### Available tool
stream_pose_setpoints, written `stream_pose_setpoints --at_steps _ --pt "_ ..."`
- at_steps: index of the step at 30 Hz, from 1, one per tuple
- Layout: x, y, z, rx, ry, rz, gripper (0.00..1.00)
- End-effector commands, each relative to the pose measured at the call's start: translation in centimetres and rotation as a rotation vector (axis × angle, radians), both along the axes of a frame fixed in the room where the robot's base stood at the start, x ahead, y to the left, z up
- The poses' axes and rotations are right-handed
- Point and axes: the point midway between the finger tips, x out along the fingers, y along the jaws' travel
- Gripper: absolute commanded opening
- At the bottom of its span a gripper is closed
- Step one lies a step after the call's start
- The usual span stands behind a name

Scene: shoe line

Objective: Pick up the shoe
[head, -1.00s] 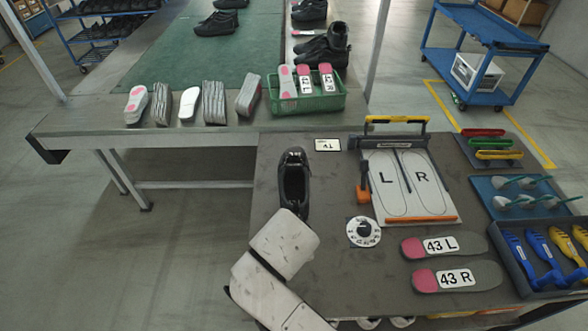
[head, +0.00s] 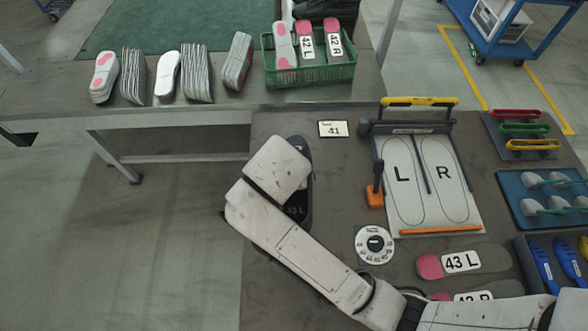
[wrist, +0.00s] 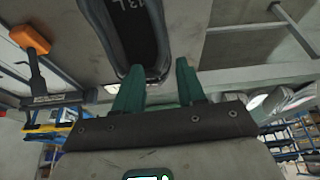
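The black shoe (head: 309,172) stands on the dark table, left of the L/R board (head: 423,180). My white arm covers most of it in the head view; part of its rim and a "43 L" marking inside show. In the wrist view the shoe (wrist: 163,40) is at the top, opening toward the camera. My gripper (wrist: 160,68) has two green fingers, spread apart, with the near end of the shoe at the gap between their tips. I cannot tell whether they touch it. The head view hides the gripper behind my arm.
Two 43 insoles (head: 465,262), a round size dial (head: 375,244) and a "41" card (head: 333,129) lie on the table. A green crate of insoles (head: 310,76) and several insole stacks stand on the bench behind. Tool trays line the right side.

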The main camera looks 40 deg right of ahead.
Motion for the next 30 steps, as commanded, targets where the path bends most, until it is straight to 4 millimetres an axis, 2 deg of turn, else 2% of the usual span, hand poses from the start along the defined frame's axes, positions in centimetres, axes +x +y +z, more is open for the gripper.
stream_pose_setpoints --at_steps 9,16,25,30 --pt "1.4 -0.9 -4.2 -0.001 0.004 -0.001 0.40" --pt "2.0 -1.0 -5.5 0.000 0.002 0.000 0.40" --pt "3.6 -1.4 -9.0 0.000 0.003 -0.001 0.40" --pt "3.8 -1.5 -9.6 0.001 0.001 0.000 0.40"
